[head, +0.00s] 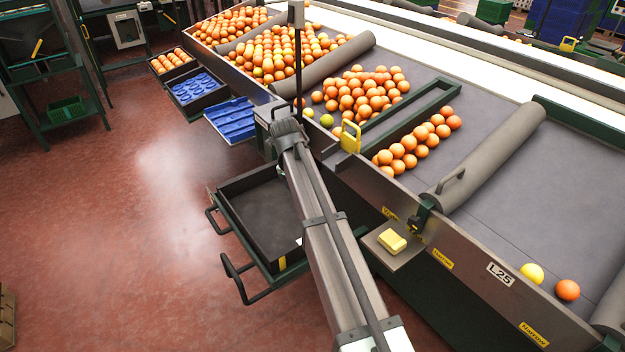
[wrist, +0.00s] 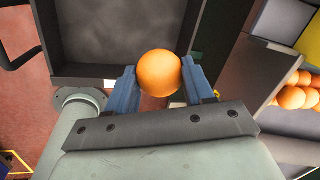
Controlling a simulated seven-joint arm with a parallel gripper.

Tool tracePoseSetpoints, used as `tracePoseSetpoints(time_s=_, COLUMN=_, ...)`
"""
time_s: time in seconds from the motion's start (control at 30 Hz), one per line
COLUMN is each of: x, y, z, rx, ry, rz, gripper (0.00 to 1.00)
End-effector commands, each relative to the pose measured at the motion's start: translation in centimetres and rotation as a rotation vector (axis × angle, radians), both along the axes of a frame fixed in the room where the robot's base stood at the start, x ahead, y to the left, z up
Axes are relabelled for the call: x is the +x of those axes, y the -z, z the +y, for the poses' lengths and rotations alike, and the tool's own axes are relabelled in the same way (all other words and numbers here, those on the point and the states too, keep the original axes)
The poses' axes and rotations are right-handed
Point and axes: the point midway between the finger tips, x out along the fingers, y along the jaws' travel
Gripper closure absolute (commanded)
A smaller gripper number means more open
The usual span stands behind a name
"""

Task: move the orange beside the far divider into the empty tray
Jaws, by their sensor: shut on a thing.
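My gripper (wrist: 160,82) shows in the wrist view with its blue fingers shut on an orange (wrist: 158,72). The orange sits between the fingertips, clear of other fruit. The empty dark tray (wrist: 62,35) lies beyond the fingers in the wrist view, with its near wall just past the left finger. In the head view the tray (head: 250,205) stands low beside the sorting table, bare inside where visible. My arm covers its right part, and I cannot make out the gripper or held orange there. The far divider, a grey roller (head: 330,65), lies across the belt.
A yellow block (head: 392,240) sits on a side shelf. A nearer roller (head: 490,155) crosses the belt. Blue trays (head: 230,118) stand left of the table; the red floor is open.

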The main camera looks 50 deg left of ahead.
Motion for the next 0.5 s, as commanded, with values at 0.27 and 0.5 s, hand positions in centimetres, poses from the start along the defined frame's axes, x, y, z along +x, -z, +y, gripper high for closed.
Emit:
tracePoseSetpoints(time_s=0.27, x=-2.7, y=1.6, z=3.5, rx=0.0, ry=-0.001, rz=0.0, gripper=0.79)
tracePoseSetpoints(time_s=0.5, x=-5.0, y=3.0, z=6.1, rx=-0.001, ry=-0.001, rz=0.0, gripper=0.79)
